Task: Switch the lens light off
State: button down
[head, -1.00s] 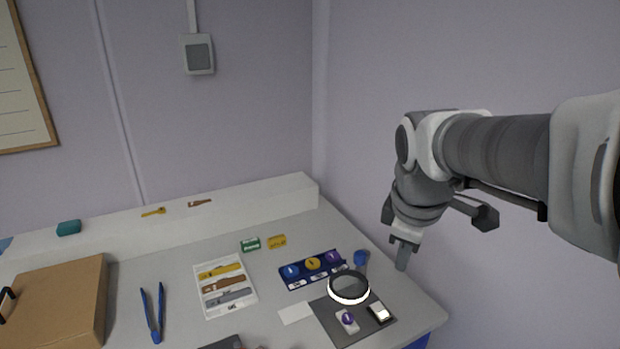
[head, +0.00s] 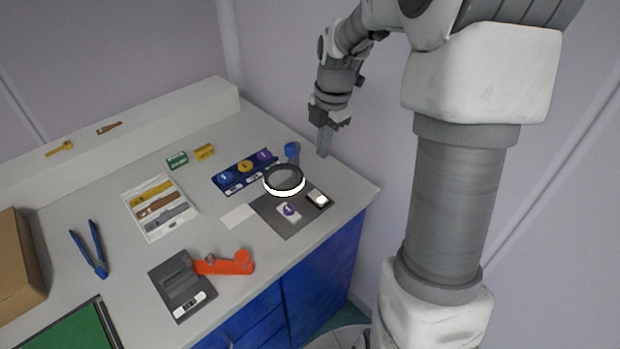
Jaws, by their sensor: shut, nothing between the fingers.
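The lens (head: 284,180) is a round dark-rimmed magnifier with a bright white glowing band along its lower front edge, so its light looks on. It stands over a dark grey mat (head: 291,226) near the right end of the bench. A small black-and-white switch-like piece (head: 319,199) lies on the mat to the right of the lens. A white tile with a purple disc (head: 289,211) lies just below the lens. My gripper (head: 324,154) points down, shut and empty, above and to the right of the lens, apart from everything.
A grey device with an orange arm (head: 232,263) stands at front left. Blue pliers (head: 89,250) and a tool card (head: 160,225) lie farther left. Bare bench lies right of the mat.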

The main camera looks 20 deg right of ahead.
aim_at(315, 194)
dwell(0.3)
jog(key=f, duration=0.4)
jog(key=w+f+b, duration=0.1)
jog(key=f, duration=0.9)
jog(key=shift+w+a, duration=0.4)
jog(key=shift+w+a+f, duration=0.1)
jog(key=shift+g, duration=0.3)
